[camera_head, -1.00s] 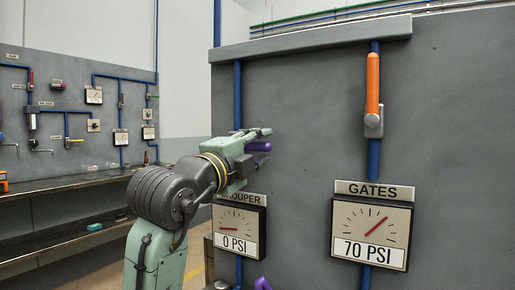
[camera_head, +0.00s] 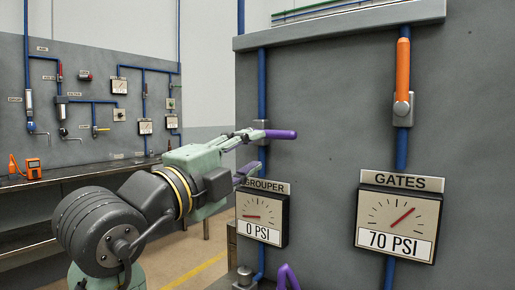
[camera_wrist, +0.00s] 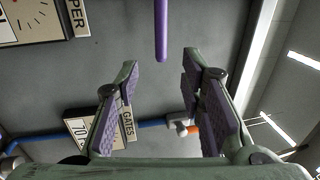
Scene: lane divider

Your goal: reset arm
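My gripper (camera_head: 257,155) is in front of the left pipe of the grey panel, beside the GROUPER valve. Its two fingers are spread apart with nothing between the pads. The purple handle (camera_head: 280,134) of that valve points sideways to the right. In the wrist view, the purple handle (camera_wrist: 161,32) comes in from the top with its end free, and the fingers stand on either side of its line. Whether a fingertip touches the valve cannot be told. The GROUPER gauge (camera_head: 262,216) reads 0 PSI. The GATES gauge (camera_head: 398,218) reads 70 PSI.
The GATES valve's orange handle (camera_head: 403,64) stands upright along its pipe. Another purple part (camera_head: 287,277) shows low beside the left pipe. A workbench (camera_head: 75,174) and a wall of pipes and gauges are at the left. Open floor (camera_head: 190,262) lies between.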

